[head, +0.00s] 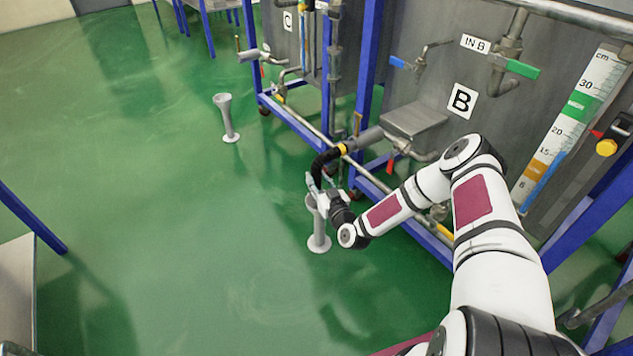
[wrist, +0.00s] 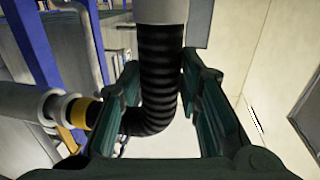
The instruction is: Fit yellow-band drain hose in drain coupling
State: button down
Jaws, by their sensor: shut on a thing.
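The black ribbed drain hose (head: 322,160) has a yellow band (head: 342,149) where it meets a grey pipe (head: 365,139) on tank B. From there it bends down into my gripper (head: 320,184). In the wrist view my gripper (wrist: 160,80) is shut on the hose (wrist: 160,70), one finger on each side. The yellow band (wrist: 84,112) is at the left there, beside the pipe's collar. A grey cylinder (wrist: 160,10) meets the hose at the top edge. A grey floor stand (head: 319,235), probably the drain coupling, is just below my gripper. My gripper hides its top, so I cannot tell whether the hose is in it.
Tank B (head: 462,100) stands on a blue frame at the right, with a grey ledge (head: 413,120), a green-handled valve (head: 515,68) and a level scale (head: 570,125). Another grey stand (head: 227,118) is near tank C. The green floor (head: 180,220) at the left is clear.

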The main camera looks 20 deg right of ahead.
jog(key=shift+w+d, duration=0.25)
jog(key=shift+d, duration=0.45)
jog(key=c, duration=1.1)
grip_release()
jog(key=shift+s, duration=0.1)
jog(key=s, duration=0.4)
jog(key=s+d, duration=0.1)
jog(key=s, duration=0.6)
jog(key=shift+s+d, duration=0.25)
jog(key=shift+s, duration=0.15)
jog(key=shift+w+r, duration=0.1)
